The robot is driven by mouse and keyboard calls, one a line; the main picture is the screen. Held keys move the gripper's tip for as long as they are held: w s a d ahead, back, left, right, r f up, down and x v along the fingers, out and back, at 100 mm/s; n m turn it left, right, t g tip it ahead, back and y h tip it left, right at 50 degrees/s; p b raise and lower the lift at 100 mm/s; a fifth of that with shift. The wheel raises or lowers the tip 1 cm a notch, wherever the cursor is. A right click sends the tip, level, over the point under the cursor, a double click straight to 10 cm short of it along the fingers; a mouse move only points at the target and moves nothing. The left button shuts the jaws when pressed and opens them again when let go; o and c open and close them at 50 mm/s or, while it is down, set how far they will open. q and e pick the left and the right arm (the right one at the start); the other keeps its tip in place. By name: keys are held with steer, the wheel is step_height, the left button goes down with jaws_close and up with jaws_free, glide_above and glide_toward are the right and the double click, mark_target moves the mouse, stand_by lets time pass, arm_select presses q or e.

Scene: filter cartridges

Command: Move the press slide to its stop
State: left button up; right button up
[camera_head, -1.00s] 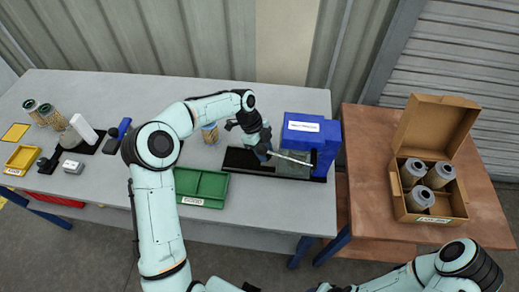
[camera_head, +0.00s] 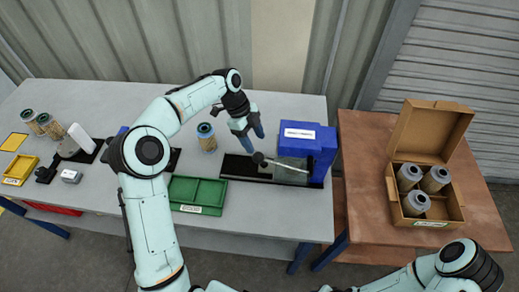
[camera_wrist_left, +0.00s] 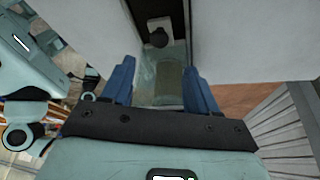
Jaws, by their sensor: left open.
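The blue press (camera_head: 318,150) stands at the right end of the grey bench, on a black base rail (camera_head: 236,169). Its grey-green slide (camera_head: 290,172) sits at the press's front, partly inside the blue body. A pale rod ending in a dark knob (camera_head: 258,158) crosses above the slide. My left gripper (camera_head: 255,136) is open and empty, just above and behind the knob, apart from it in the head view. In the left wrist view the knob (camera_wrist_left: 158,38) and a greenish see-through part (camera_wrist_left: 163,85) appear between the open fingers. My right gripper is not in view.
A filter cartridge (camera_head: 206,137) stands left of my left gripper. A green tray (camera_head: 182,190) lies in front of it. A yellow tray (camera_head: 18,169) and more cartridges are at the far left. An open cardboard box (camera_head: 452,213) with cartridges stands on the brown table (camera_head: 362,160).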

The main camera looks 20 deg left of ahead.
arm_select(q)
steer(key=v, duration=0.4)
steer(key=shift+r, duration=0.1)
stand_by(0.4)
